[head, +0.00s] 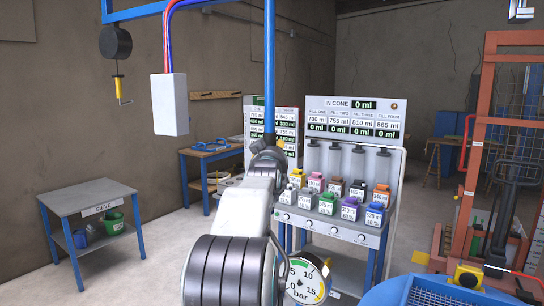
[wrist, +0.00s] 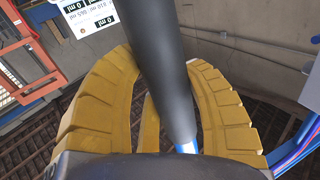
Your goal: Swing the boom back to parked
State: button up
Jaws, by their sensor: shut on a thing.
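The blue boom (head: 150,11) crosses the top left of the head view. A blue vertical rod (head: 269,65) comes down from above to my gripper (head: 268,145). In the wrist view, the yellow fingers of my gripper (wrist: 163,75) are closed around a dark grip (wrist: 163,70), with a bit of blue rod showing at its end (wrist: 187,147). A white box (head: 169,104) with red and blue cables hangs left of the rod. A dark reel (head: 115,43) with a yellow-handled hook hangs farther left. The join between rod and boom is out of view.
A dosing station (head: 345,226) with several coloured bottles stands behind my arm. A grey table (head: 90,200) marked SIEVE is at left, and a blue bench (head: 195,153) behind. An orange frame (head: 490,120) with a pallet truck is at right. Floor at lower left is clear.

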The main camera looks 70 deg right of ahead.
jog(key=shift+s+d+f, duration=0.2)
jog(key=shift+d+f, duration=0.15)
jog(key=shift+f, duration=0.05)
jog(key=o, duration=1)
jog(key=shift+s, duration=0.15)
jog(key=o, duration=0.4)
jog(key=shift+r, duration=0.2)
jog(key=shift+a+r, duration=0.1)
jog(key=shift+a, duration=0.4)
jog(key=v, duration=1.1)
